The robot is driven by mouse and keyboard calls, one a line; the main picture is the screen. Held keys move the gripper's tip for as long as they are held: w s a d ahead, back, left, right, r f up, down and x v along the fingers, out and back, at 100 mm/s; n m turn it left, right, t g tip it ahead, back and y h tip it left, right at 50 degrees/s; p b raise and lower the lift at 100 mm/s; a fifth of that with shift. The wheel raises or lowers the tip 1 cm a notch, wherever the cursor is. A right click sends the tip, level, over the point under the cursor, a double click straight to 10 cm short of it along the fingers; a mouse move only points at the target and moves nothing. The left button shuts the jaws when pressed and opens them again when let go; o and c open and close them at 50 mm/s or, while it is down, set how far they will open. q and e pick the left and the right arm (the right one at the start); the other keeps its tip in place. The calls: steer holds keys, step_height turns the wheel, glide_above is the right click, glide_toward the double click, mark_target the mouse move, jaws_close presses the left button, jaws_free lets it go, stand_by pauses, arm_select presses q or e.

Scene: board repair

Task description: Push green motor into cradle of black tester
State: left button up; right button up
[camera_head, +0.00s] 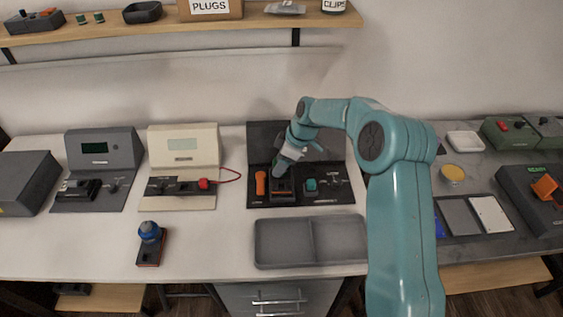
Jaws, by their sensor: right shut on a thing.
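The black tester (338,197) stands on the white bench, left of my right forearm. Its front base carries an orange cylinder (261,183), a dark cradle-like block with an orange stripe (283,193), and a small teal-green part (311,184). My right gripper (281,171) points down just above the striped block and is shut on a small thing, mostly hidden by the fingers. I cannot tell for sure that this is the green motor, nor whether it touches the block. My wrist covers part of the tester's upright panel. My left gripper is out of view.
A cream tester (182,144) with a red lead and a grey tester (99,148) stand left. An empty grey two-part tray (282,240) lies in front. A blue-topped piece (150,233) stands front left. A shelf (180,26) hangs above.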

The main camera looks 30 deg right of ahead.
steer(key=shift+f+b, duration=0.45)
steer(key=shift+b, duration=0.35)
stand_by(0.9)
steer(key=shift+f+b, duration=0.4)
steer(key=shift+f, duration=0.1)
stand_by(0.4)
steer(key=shift+f, duration=0.1)
stand_by(0.4)
steer(key=o, duration=1.2)
steer(key=shift+o, duration=0.2)
steer(key=shift+o, duration=1.4)
steer(key=shift+r+p, duration=0.65)
steer(key=shift+r, duration=0.9)
steer(key=shift+r, duration=0.1)
